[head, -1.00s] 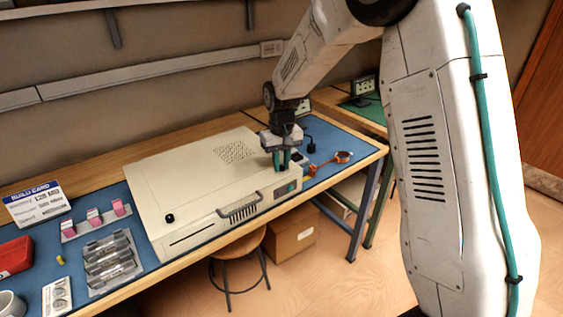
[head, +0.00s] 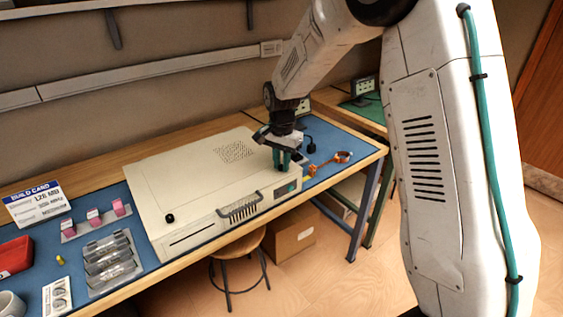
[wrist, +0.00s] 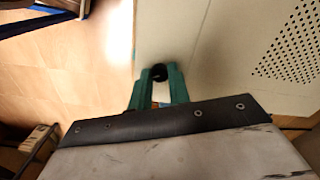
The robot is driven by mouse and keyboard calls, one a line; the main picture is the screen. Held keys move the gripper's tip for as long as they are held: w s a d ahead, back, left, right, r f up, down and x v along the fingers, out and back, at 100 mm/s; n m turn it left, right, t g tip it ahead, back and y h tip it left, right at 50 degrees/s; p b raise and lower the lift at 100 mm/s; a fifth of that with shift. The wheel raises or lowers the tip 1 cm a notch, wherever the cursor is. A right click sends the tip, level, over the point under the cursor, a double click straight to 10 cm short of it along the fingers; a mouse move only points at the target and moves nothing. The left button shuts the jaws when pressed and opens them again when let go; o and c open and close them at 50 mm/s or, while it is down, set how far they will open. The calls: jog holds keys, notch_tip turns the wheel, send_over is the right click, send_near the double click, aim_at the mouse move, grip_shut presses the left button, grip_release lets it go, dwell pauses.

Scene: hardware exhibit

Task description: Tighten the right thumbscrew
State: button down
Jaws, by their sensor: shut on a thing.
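A beige computer case (head: 190,190) lies flat on the blue bench mat, with a carry handle (head: 239,211) on its front. A black thumbscrew (head: 170,218) stands on the lid's front left. The right thumbscrew shows in the wrist view as a dark round knob (wrist: 159,72) near the edge of the lid. My gripper (head: 281,163) points down over the right end of the case. Its teal fingers are shut around the knob in the wrist view. In the head view the fingers hide this thumbscrew.
An orange tool or strap (head: 330,163) lies on the mat right of the case. Left of the case are a grey tray (head: 110,262), pink blocks (head: 95,217), a build card (head: 38,204) and a red bin (head: 15,256). A stool (head: 238,255) stands below the bench.

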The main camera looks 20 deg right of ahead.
aim_at(281, 166)
jog(key=shift+m, duration=2.2)
jog(key=c, duration=1.3)
grip_release()
jog(key=shift+r, duration=0.1)
notch_tip(281, 166, up, 8)
jog(key=shift+f, duration=0.15)
